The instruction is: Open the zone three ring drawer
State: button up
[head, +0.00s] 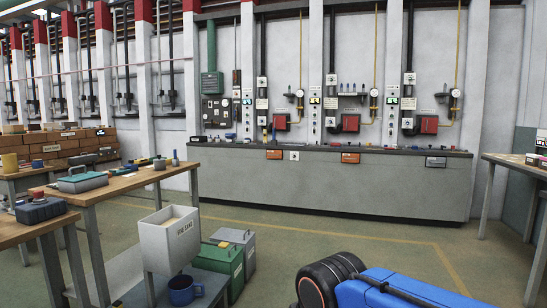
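A long grey bench (345,185) stands against the back wall. Along its upper front edge are small labelled fronts: an orange one (274,154) at the left, a second orange one (350,157) near the middle, and a blue-grey one (436,162) at the right. Their lettering is too small to read, so I cannot tell which is the zone three ring drawer. No front visibly stands out from the bench. My blue arm with a black ribbed joint shows at the bottom right, well short of the bench. My gripper is not in view.
Wooden-topped tables (122,184) stand at the left, with a white sand bin (168,240), a green box (222,262) and a grey box (238,243) beside them. Another table (517,162) stands at the right. The floor (330,236) before the bench is clear.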

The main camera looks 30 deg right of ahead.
aim_at(272, 153)
jog(key=i+l+z, duration=0.35)
jog(key=i, duration=0.35)
jog(key=i+l+z, duration=0.35)
jog(key=i, duration=0.4)
jog(key=i+l+z, duration=0.1)
jog(key=i+z, duration=0.3)
jog(key=i, duration=3.75)
